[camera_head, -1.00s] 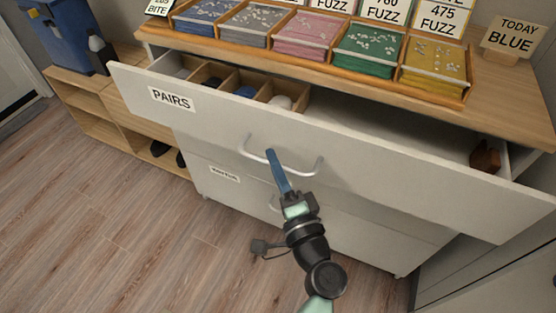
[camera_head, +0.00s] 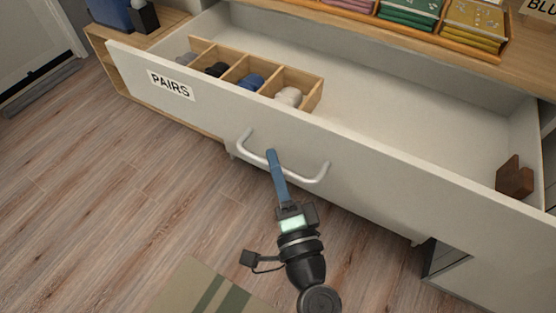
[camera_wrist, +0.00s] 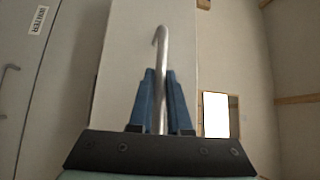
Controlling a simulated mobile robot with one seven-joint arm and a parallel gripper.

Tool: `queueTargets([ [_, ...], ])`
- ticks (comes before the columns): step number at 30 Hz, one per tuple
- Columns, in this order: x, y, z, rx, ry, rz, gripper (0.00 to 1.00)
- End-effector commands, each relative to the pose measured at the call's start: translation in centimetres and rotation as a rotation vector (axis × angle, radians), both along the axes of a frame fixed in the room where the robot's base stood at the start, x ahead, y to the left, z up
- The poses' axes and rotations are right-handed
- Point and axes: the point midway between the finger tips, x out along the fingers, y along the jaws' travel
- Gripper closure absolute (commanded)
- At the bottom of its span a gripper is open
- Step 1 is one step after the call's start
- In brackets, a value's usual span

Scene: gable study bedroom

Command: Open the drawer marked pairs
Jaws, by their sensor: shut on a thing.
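The white drawer marked PAIRS (camera_head: 215,114) stands well out from the dresser in the head view, its label (camera_head: 171,85) at the left of its front. Its curved metal handle (camera_head: 305,181) is on the middle of the front. My gripper (camera_head: 272,158) is shut on the handle, near its left part. In the wrist view the blue fingers (camera_wrist: 160,95) close from both sides on the handle bar (camera_wrist: 161,50). Inside the drawer is a wooden divider (camera_head: 312,97) with grey, black, blue and white rolled items in its compartments.
A brown wooden object (camera_head: 515,178) lies at the drawer's right end. A tray (camera_head: 483,47) of folded cloths stands on the dresser top. A striped mat (camera_head: 205,290) lies on the floor below. Wooden floor (camera_head: 90,200) is clear at the left.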

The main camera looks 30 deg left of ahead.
Motion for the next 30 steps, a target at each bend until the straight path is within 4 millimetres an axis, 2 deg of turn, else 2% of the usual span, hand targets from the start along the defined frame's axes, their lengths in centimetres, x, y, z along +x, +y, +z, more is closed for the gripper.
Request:
queueTargets([
  [10,0.0,-0.1,0.0,-0.001,0.000,-0.002,1.00],
  [11,0.0,-0.1,0.0,-0.001,0.000,-0.002,0.80],
  [15,0.0,-0.1,0.0,-0.001,0.000,-0.002,0.55],
  [25,-0.2,-0.2,0.0,0.000,0.000,-0.001,0.54],
  [30,-1.5,-1.5,-0.4,-0.001,0.003,-0.004,0.54],
])
